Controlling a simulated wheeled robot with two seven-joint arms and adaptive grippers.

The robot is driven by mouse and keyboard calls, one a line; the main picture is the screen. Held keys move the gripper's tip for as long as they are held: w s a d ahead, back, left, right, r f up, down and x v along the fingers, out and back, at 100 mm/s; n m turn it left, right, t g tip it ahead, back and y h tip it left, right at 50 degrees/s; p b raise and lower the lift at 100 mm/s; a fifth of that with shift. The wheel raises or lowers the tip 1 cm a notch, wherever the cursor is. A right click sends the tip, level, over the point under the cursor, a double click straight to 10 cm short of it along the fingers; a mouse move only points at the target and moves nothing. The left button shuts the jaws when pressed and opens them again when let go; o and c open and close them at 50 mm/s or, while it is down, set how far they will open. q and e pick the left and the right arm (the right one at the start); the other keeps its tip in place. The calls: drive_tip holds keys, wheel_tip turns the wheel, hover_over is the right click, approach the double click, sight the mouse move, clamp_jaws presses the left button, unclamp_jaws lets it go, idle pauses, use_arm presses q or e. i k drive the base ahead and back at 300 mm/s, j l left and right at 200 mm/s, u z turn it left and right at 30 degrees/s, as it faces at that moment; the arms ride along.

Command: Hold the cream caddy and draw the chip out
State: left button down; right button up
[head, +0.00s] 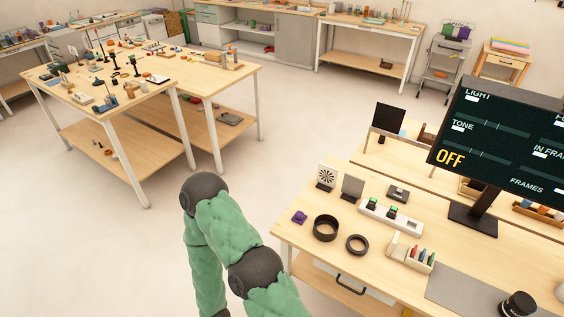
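A small cream caddy (412,263) stands on the wooden table at the right, near its front edge. Several thin coloured chips (423,256) stand upright in it, among them red, blue and green ones. Which chip is meant I cannot tell at this size. Neither of my grippers is in view. Only green arm links of mine with dark joints show at the lower middle, left of the table and apart from the caddy.
Close to the caddy are a dark ring (357,245), a larger black ring (326,228), a white switch strip (390,216) and a grey mat (470,292). A monitor (500,145) stands behind. A black jar (516,305) is at the lower right. Open floor lies left.

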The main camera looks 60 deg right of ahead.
sight(422, 255)
drive_tip(key=i+z, duration=0.1)
drive_tip(key=z, duration=0.35)
drive_tip(key=i+z, duration=0.1)
drive_tip(key=z, duration=0.35)
drive_tip(key=i+j+z, duration=0.1)
drive_tip(key=z, duration=0.3)
drive_tip(key=j+z, duration=0.15)
drive_tip(key=z, duration=0.3)
drive_tip(key=i, duration=0.05)
